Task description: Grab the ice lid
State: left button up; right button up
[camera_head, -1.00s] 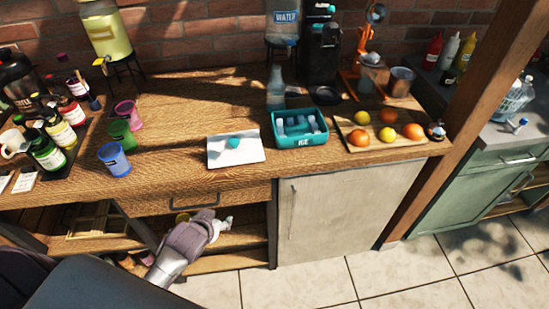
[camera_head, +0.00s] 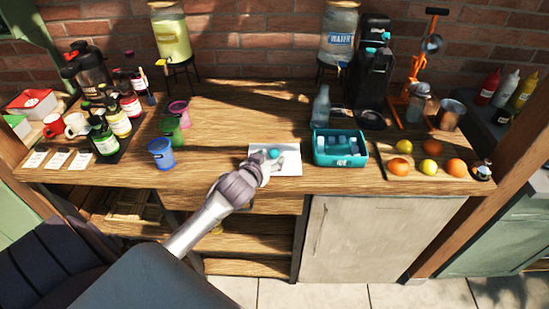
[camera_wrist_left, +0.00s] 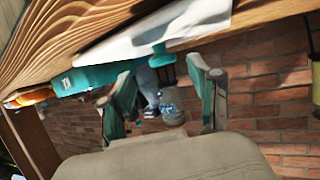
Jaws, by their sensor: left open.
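The ice lid (camera_head: 292,160) is a flat white plate with a teal knob (camera_head: 274,154). It lies on the wooden counter, left of the teal ice box (camera_head: 340,160). My left gripper (camera_head: 268,167) is open at the lid's front edge, near the knob, and covers part of the lid. In the left wrist view the lid (camera_wrist_left: 185,32) and its knob (camera_wrist_left: 156,56) are just beyond the open fingers (camera_wrist_left: 160,82), with nothing held between them. Whether the fingers touch the lid cannot be told. My right gripper is not in view.
A blue cup (camera_head: 161,154) and a green cup (camera_head: 172,130) stand left of the lid. A clear bottle (camera_head: 320,108) stands behind the ice box. A board (camera_head: 380,150) with fruit lies to the right. The counter behind the lid is clear.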

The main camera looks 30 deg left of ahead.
aim_at(274, 151)
pick_arm(q)
jog(key=shift+w+a+p, duration=0.15)
jog(key=shift+w+p, duration=0.2)
jog(key=shift+w, duration=0.2)
jog(key=p+x, duration=0.1)
jog(key=x, duration=0.2)
jog(key=shift+w+a, duration=0.2)
jog(key=shift+a, duration=0.05)
jog(key=shift+w+f, duration=0.3)
jog(key=shift+w, duration=0.05)
jog(key=shift+s, duration=0.1)
grip_shut()
jog(key=shift+r, duration=0.15)
